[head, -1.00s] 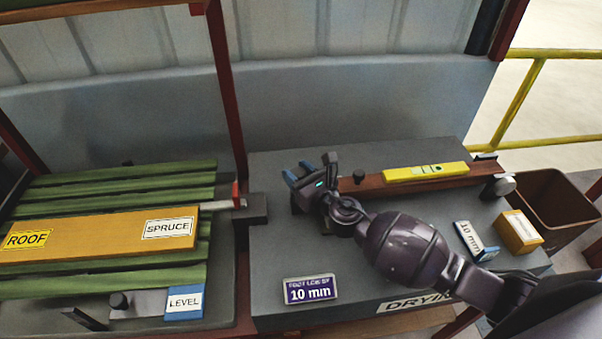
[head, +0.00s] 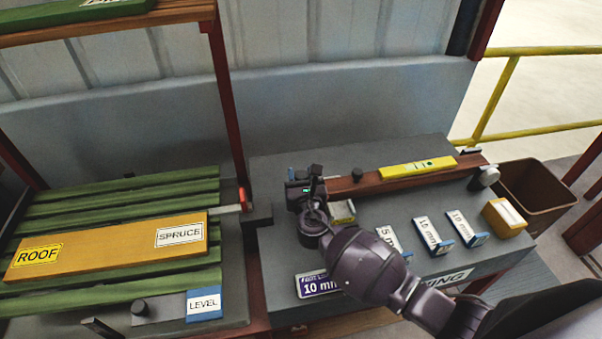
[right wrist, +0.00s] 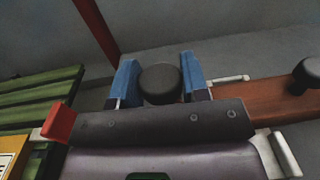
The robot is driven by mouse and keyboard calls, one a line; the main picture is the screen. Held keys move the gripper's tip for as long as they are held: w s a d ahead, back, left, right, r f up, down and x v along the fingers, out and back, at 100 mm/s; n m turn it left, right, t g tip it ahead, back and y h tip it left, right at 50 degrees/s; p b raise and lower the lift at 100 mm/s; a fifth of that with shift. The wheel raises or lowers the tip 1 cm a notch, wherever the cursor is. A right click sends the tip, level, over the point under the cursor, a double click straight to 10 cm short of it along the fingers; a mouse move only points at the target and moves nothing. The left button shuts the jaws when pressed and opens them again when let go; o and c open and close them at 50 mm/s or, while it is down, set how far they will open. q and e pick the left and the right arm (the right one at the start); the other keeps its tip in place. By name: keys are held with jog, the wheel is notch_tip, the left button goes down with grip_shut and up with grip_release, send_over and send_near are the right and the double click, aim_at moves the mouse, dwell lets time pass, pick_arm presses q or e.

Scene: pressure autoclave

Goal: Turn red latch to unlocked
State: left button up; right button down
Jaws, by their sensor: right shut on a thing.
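The red latch (head: 243,199) shows in the head view as a small red piece at the end of a light metal bar, by the right edge of the green slatted rack. A red piece, apparently the same latch, also shows at the left of the right wrist view (right wrist: 60,122). My right gripper (head: 304,177) is to the right of the latch, apart from it, at the left end of a brown board. In the right wrist view its blue fingers (right wrist: 160,80) are shut on a dark round knob (right wrist: 160,86). The head view hides this knob. My left gripper is not in view.
The brown board (head: 345,186) carries another black knob (head: 358,175) and a yellow level (head: 417,168). Several millimetre labels and a yellow box (head: 504,217) sit on the grey bench. An orange SPRUCE plank (head: 110,245) lies on the green slats (head: 120,193). A brown bin (head: 540,190) stands right.

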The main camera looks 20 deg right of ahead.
jog(key=m+g+h, duration=0.1)
jog(key=m+h, duration=0.1)
jog(key=h, duration=0.2)
jog(key=shift+a+m, duration=0.15)
jog(key=shift+m, duration=0.25)
jog(key=m+g+h, duration=0.2)
jog(key=m+h, duration=0.1)
jog(key=h, duration=0.1)
jog(key=shift+g, duration=0.3)
jog(key=shift+m+g+h, duration=1.2)
jog(key=shift+h, duration=0.3)
jog(key=shift+b, duration=0.3)
jog(key=c, duration=0.7)
grip_release()
jog(key=shift+o, duration=0.2)
